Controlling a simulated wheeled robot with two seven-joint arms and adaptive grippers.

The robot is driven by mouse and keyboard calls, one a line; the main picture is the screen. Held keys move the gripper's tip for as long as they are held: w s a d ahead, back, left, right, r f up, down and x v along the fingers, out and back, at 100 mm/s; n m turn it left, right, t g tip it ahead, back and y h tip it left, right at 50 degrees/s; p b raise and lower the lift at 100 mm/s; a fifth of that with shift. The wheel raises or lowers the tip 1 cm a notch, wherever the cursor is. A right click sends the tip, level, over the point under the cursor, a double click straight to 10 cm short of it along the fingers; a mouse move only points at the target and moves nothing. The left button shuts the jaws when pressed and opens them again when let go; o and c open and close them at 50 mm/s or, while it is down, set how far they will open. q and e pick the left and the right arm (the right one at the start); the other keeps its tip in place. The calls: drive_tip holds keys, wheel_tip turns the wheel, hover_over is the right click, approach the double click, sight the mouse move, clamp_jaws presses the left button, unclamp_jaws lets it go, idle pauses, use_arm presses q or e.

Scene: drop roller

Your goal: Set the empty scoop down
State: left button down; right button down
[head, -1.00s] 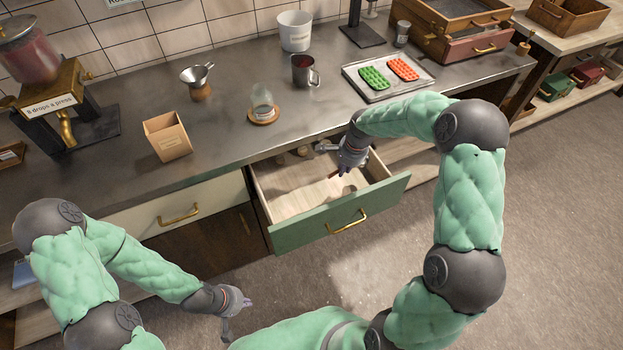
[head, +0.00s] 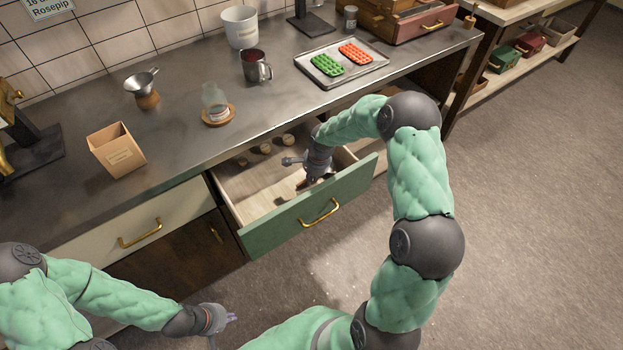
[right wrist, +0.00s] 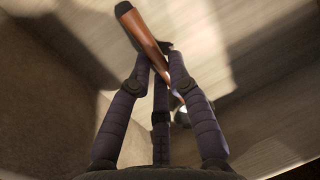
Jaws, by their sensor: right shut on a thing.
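The scoop has a brown wooden handle with a dark end cap, seen in the right wrist view (right wrist: 143,30). My right gripper (head: 305,180) is inside the open drawer (head: 270,228), low near its floor, with its fingers shut on the scoop's handle. In the right wrist view the gripper's fingers (right wrist: 160,62) close around the handle, which lies tilted across them. The scoop's head is mostly hidden behind a finger. I cannot tell whether the scoop touches the drawer floor. My left gripper (head: 228,320) hangs empty at the lower left, away from the counter; its finger opening is too small to judge.
Several small round pieces (head: 265,149) lie along the drawer's back. On the counter above stand a jar on a coaster (head: 215,105), a metal mug (head: 256,66), a cardboard box (head: 117,150) and a tray with moulds (head: 375,66). The drawer's left part is clear.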

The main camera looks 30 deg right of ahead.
drive_tip(key=shift+r, duration=0.15)
drive_tip(key=shift+f, duration=0.25)
drive_tip(key=c, duration=1.2)
unclamp_jaws()
drive_tip(key=shift+o, duration=0.2)
drive_tip(key=shift+r, duration=0.15)
drive_tip(key=shift+r, duration=0.25)
wheel_tip(320, 180, up, 11)
drive_tip(key=s+p, duration=0.2)
drive_tip(key=p, duration=0.2)
drive_tip(key=shift+s+d+r+p, duration=0.15)
drive_tip(key=shift+d+r+p, duration=0.05)
drive_tip(key=shift+d+p, duration=0.2)
